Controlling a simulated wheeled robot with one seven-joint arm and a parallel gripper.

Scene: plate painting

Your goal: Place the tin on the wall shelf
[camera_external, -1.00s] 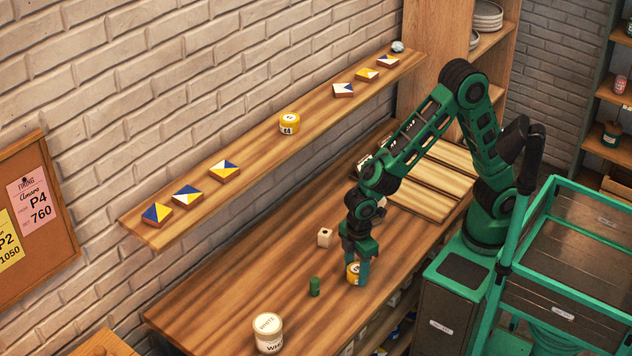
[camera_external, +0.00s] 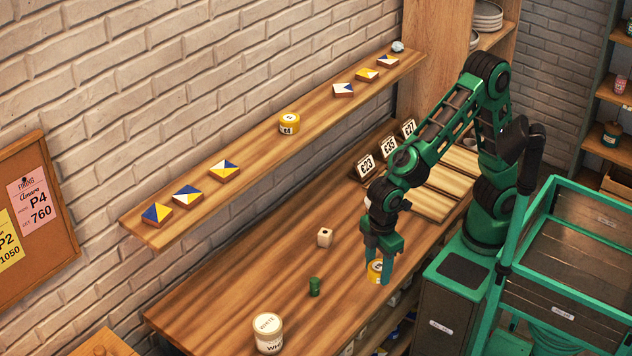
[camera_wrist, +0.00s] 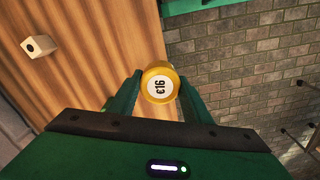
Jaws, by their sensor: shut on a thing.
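My gripper (camera_external: 379,275) is shut on a small yellow tin (camera_external: 375,272) and holds it near the front edge of the workbench. In the wrist view the tin (camera_wrist: 159,83) sits between the two green fingers, its white label reading £16 facing the camera. The wall shelf (camera_external: 255,152) is a long wooden board on the brick wall, up and to the left of my gripper. Another yellow tin (camera_external: 289,123) with a white label stands near the shelf's middle.
Several painted tiles (camera_external: 224,171) lie along the shelf, with bare wood between them. A white pot (camera_external: 268,334), a green cylinder (camera_external: 314,287) and a pale block (camera_external: 325,237) stand on the workbench (camera_external: 230,290). Price cards (camera_external: 367,167) stand at its back.

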